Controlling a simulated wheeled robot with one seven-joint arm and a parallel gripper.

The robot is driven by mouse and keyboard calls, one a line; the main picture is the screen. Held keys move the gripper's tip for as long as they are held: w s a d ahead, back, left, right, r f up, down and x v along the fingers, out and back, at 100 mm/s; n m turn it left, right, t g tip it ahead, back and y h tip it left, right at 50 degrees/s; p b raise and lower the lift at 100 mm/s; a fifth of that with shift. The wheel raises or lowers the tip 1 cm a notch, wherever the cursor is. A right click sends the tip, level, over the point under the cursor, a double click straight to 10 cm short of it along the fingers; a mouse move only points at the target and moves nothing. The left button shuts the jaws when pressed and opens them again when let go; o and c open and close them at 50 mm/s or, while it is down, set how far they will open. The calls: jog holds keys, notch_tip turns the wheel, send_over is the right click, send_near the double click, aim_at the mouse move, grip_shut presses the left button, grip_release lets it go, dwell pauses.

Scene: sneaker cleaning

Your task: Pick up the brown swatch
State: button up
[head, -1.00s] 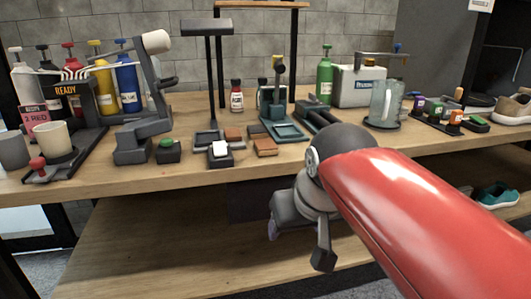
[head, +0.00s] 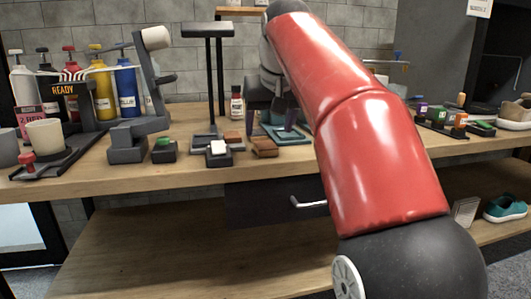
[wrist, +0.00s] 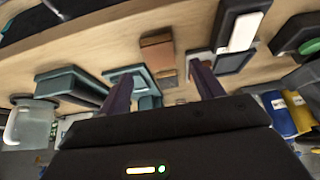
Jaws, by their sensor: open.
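Two small brown pieces lie on the table, and I cannot tell for sure which is the swatch. A flat reddish-brown one (head: 233,138) is farther back, and a brown block (head: 264,147) is nearer the front edge. My gripper (head: 271,118) is open and empty, above the table behind the brown pieces. Its two dark purple fingers (wrist: 162,78) also show in the wrist view, apart from the brown pieces.
A dark tray with a white block (head: 218,147) stands left of the brown pieces. A teal tray (head: 288,135) is close on the right. The wooden front edge is mostly clear.

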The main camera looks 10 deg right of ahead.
aim_at(266, 145)
jog(key=b+x, duration=0.1)
jog(key=x, duration=0.4)
jog(key=shift+s+f+b, duration=0.1)
jog(key=shift+f+b, duration=0.1)
jog(key=shift+b, duration=0.2)
jog(key=c, duration=1.1)
jog(key=shift+c, duration=0.2)
jog(key=shift+r, duration=0.1)
